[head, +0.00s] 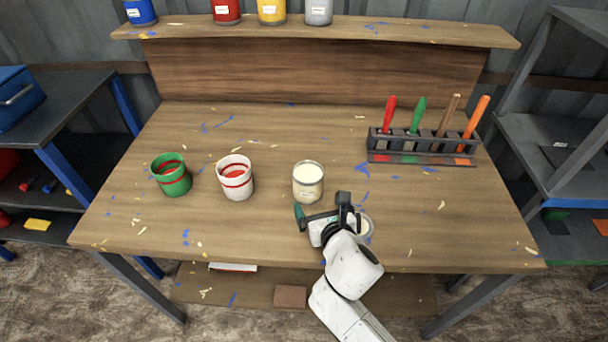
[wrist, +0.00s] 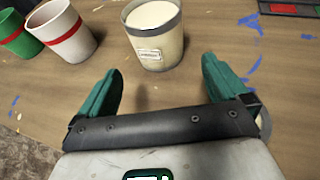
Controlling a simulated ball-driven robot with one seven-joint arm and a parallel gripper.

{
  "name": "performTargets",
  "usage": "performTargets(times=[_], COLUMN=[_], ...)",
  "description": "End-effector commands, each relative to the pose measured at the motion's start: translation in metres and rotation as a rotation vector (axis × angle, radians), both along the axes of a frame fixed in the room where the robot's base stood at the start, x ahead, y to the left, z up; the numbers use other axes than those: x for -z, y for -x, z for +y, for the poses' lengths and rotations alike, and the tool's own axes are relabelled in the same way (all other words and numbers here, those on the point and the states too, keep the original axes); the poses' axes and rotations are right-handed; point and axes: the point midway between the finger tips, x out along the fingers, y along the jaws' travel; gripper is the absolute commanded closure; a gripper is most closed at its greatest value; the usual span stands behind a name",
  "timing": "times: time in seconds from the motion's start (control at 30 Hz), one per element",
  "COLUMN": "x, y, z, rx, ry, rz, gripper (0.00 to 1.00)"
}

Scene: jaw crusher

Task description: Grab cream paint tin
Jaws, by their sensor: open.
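The cream paint tin (head: 308,184) stands upright on the workbench, right of the white and green containers. It has a grey rim, a small white label and a pale cream top. In the wrist view the tin (wrist: 155,40) stands ahead of my gripper, between the lines of its two fingers but beyond the tips. My gripper (head: 322,212) is open and empty, at the near side of the tin. In the wrist view its green fingers (wrist: 160,78) are spread wide, with bare wood between them.
A white container with a red band (head: 236,178) and a green one (head: 172,176) stand left of the tin. A tool rack (head: 423,145) stands at the back right. A round pale object (head: 366,228), partly hidden, lies beside my gripper. The bench middle behind the tin is clear.

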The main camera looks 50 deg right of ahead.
Motion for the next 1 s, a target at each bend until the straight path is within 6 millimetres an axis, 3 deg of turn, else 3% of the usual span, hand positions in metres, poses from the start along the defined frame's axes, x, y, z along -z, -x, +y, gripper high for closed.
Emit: performTargets(times=[0.8,1.0], x=[0.037,0.041], y=[-0.075,-0.083], z=[-0.048,-0.053], rx=[0.001,-0.001], ry=[0.0,-0.001], rz=[0.0,0.001], gripper=[0.0,0.0])
